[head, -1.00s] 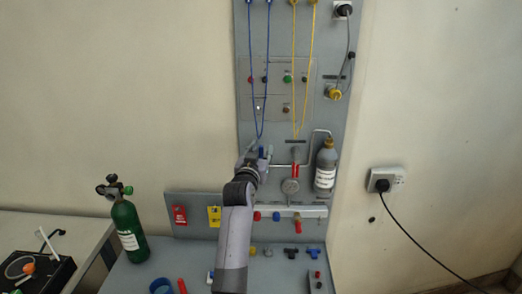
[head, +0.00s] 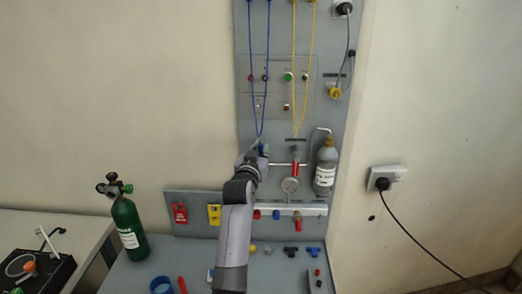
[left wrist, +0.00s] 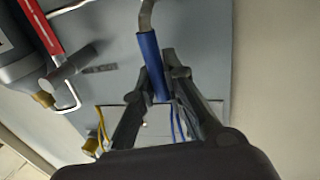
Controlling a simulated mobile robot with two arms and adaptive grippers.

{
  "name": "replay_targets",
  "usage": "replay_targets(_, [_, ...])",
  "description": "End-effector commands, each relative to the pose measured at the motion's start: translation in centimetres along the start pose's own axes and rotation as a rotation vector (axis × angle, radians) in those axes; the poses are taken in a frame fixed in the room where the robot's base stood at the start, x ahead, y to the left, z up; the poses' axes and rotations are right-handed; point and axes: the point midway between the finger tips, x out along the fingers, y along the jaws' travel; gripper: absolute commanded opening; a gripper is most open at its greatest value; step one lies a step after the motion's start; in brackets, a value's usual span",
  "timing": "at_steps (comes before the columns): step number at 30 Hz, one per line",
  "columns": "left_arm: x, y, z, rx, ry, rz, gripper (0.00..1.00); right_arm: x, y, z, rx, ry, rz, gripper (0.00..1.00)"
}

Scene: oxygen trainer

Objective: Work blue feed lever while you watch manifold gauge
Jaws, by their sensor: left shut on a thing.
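The blue feed lever (left wrist: 149,62) shows in the left wrist view as a blue sleeve on a bent metal rod. My left gripper (left wrist: 158,82) is shut on it, with one finger on each side. In the head view my left gripper (head: 256,151) is at the grey panel, and only a little of the blue lever (head: 262,149) shows there. The manifold gauge (head: 290,185) is a round dial right of my gripper, below a red lever (head: 295,167). Its reading is too small to tell. My right gripper is out of view.
A grey bottle (head: 326,168) hangs right of the gauge. Blue cords (head: 251,75) and yellow cords (head: 294,75) hang on the panel (head: 268,40) above. A green cylinder (head: 129,228) stands on the bench at left. Small fittings (head: 290,251) lie below the panel.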

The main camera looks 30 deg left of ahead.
Motion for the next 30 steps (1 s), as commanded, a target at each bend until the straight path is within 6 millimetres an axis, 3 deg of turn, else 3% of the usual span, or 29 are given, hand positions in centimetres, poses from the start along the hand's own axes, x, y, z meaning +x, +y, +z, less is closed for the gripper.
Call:
replay_targets(11, [0.0,-0.1,0.1,-0.011,0.001,0.000,0.00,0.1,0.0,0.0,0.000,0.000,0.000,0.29])
replay_targets(21, [-0.5,-2.6,0.7,-0.323,0.062,0.000,0.00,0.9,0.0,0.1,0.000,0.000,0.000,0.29])
replay_targets(30, [-0.5,-2.7,0.6,-0.341,0.065,0.001,0.00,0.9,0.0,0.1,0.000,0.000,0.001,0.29])
